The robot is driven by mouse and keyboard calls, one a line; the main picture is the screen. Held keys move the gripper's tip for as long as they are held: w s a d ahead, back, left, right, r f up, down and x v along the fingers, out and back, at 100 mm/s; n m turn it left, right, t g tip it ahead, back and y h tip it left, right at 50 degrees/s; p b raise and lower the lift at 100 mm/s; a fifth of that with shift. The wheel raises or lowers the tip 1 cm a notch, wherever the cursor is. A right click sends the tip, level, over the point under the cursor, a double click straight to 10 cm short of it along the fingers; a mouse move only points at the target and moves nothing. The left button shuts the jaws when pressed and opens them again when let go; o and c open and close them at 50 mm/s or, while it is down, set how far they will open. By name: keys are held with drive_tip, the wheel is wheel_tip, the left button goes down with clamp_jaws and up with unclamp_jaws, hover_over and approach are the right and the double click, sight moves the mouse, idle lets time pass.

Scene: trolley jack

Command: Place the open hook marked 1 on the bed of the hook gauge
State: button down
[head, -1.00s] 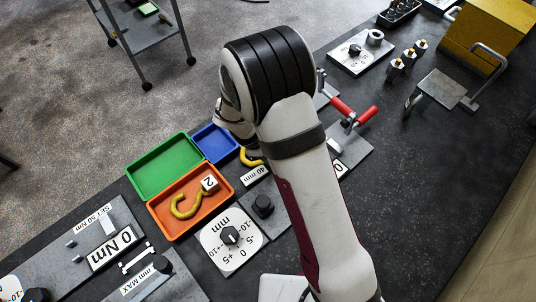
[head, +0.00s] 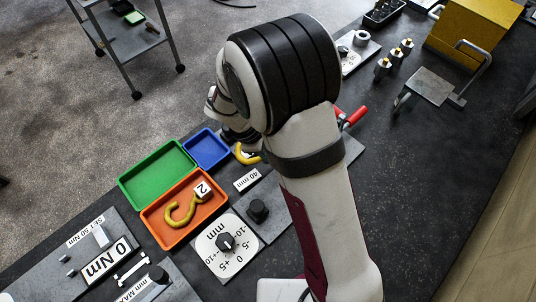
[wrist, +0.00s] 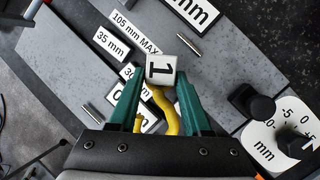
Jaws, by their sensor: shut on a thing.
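The open hook marked 1 (wrist: 165,108) is yellow, with a white block bearing the 1 at its end. My gripper (wrist: 156,86) has green fingers, shut on this hook, with the numbered block out at the fingertips. In the wrist view the grey bed of the hook gauge (wrist: 228,72) lies beyond the hook, with mm labels and metal pins. I cannot tell the gap between them. In the head view my arm hides most of the gauge and gripper; a yellow curve (head: 246,155) shows beside it. The gauge plate (head: 276,208) shows in part.
An orange tray (head: 150,213) holds another yellow hook marked 2 (head: 183,210). Green (head: 157,172) and blue (head: 207,148) trays beside it look empty. A black knob (head: 257,211) and a dial plate (head: 225,246) stand near the gauge. A red-handled crank (head: 353,116) is behind my arm.

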drive_tip(key=s+d+r, duration=0.2)
drive_tip(key=d+r, duration=0.4)
drive_tip(key=d, duration=0.4)
drive_tip(key=w+a+f+n, duration=0.1)
drive_tip(key=w+f+n, duration=0.1)
drive_tip(key=w+n, duration=0.1)
drive_tip(key=w+a+f+n+y, duration=0.1)
drive_tip(key=w+f+n, duration=0.1)
drive_tip(key=f+n, duration=0.1)
drive_tip(key=w+a+f+n+t+y, duration=0.1)
drive_tip(key=w+f+n, duration=0.1)
drive_tip(key=w+n, duration=0.1)
drive_tip(key=shift+w+f+n, duration=0.2)
drive_tip(key=shift+w+n, duration=0.1)
drive_tip(key=shift+n, duration=0.5)
drive_tip(key=w, duration=0.5)
drive_tip(key=w+a, duration=0.1)
drive_tip(key=w, duration=0.5)
drive_tip(key=w+a, duration=0.1)
drive_tip(key=w, duration=0.4)
drive_tip(key=shift+w, duration=0.35)
drive_tip(key=shift+w+a+f, duration=0.1)
drive_tip(key=shift+w+f, duration=0.1)
drive_tip(key=shift+w, duration=0.05)
drive_tip(key=shift+f, duration=1.5)
drive_tip(key=shift+f, duration=0.1)
drive_tip(key=shift+c, duration=1.8)
unclamp_jaws()
drive_tip(key=shift+f, duration=0.1)
